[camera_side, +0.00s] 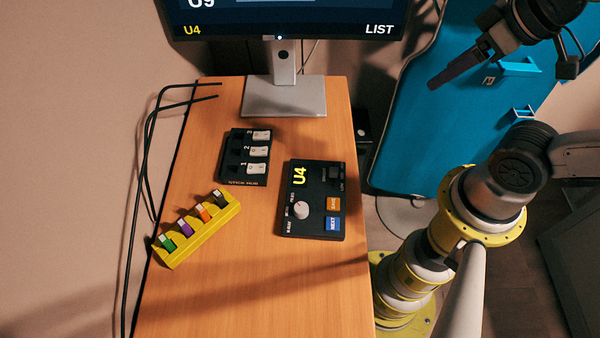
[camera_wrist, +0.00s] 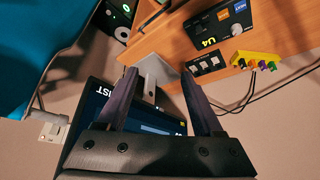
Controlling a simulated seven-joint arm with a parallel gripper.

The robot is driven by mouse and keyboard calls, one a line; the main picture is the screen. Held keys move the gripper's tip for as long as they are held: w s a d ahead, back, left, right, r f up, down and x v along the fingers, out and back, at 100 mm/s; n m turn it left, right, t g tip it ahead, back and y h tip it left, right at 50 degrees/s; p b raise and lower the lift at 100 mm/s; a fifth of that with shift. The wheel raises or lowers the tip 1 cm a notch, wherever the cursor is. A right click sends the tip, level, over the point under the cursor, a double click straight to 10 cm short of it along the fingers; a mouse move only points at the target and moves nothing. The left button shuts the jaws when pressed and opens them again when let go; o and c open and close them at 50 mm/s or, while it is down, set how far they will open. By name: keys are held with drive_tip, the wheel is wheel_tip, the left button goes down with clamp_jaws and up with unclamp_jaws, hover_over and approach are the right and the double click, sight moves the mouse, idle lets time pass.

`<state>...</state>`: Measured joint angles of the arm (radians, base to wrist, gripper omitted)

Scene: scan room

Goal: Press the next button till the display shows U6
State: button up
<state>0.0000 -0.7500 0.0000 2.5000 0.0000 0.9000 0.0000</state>
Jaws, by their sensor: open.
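The black control box (camera_side: 315,185) lies on the table, and its display (camera_side: 299,175) reads U4 in yellow. Its blue NEXT button (camera_side: 333,224) is at the lower right corner, below an orange button (camera_side: 333,204). A round white knob (camera_side: 301,210) is to their left. The box also shows at the upper right of the wrist view (camera_wrist: 226,28), with the blue button (camera_wrist: 240,6) at the picture's top. My gripper (camera_side: 436,84) is raised at the upper right, away from the box. Its two fingers are apart and empty in the wrist view (camera_wrist: 160,76).
A monitor (camera_side: 284,28) stands at the table's back and shows U4 and LIST. A black switch panel (camera_side: 234,171) lies left of the box. A yellow block (camera_side: 213,232) with several coloured clips lies nearer. The front table (camera_side: 260,300) is clear. A blue bed (camera_side: 430,140) stands at right.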

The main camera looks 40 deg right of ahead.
clamp_jaws()
idle(1.5)
